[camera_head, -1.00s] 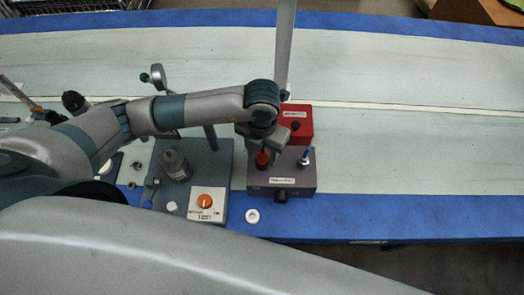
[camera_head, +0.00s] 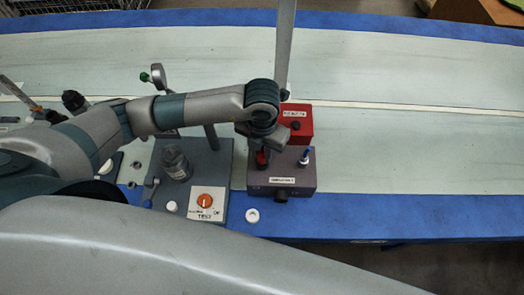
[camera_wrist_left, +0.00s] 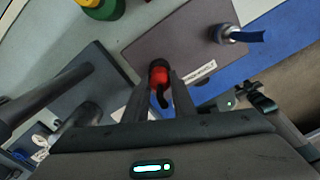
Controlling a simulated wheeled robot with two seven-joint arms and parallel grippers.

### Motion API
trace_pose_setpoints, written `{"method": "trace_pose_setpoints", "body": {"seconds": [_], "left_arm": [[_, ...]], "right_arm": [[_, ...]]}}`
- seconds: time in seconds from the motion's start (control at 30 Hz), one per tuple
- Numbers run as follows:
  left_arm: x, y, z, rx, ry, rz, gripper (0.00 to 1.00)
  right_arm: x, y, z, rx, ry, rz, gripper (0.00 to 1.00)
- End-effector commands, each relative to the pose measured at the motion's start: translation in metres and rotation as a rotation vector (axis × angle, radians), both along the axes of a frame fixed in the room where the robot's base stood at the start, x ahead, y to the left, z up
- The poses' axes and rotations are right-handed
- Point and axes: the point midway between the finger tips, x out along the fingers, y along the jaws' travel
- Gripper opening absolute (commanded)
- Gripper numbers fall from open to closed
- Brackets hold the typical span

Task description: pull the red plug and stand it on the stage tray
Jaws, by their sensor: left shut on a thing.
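The red plug (camera_head: 263,158) is at the left of the top of the dark grey box (camera_head: 282,182). It also shows in the left wrist view (camera_wrist_left: 160,76) between my fingers. My left gripper (camera_head: 263,150) reaches down over the box and is shut on the red plug. In the left wrist view the fingers (camera_wrist_left: 161,88) lie on either side of the red top. The plug's lower end is hidden, so I cannot tell whether it is still in its socket. I cannot pick out the stage tray with certainty. My right gripper is not in view.
A red box (camera_head: 297,121) is behind. A grey base (camera_head: 205,152) with a clear jar (camera_head: 176,164) and orange knob (camera_head: 204,201) is left. A white ring (camera_head: 252,215) lies in front. The table's right is clear.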

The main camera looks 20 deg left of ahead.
Motion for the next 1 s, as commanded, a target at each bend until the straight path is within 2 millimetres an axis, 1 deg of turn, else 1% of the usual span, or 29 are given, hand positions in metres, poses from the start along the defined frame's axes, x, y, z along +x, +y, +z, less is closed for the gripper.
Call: {"method": "trace_pose_setpoints", "body": {"seconds": [0.63, 1.0], "left_arm": [[0.0, 0.0, 0.011, -0.001, -0.001, 0.0, 0.0], [0.0, 0.0, 0.012, 0.0, -0.001, 0.0, 0.0]], "right_arm": [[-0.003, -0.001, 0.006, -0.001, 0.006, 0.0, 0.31], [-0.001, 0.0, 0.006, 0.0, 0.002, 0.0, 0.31]]}}
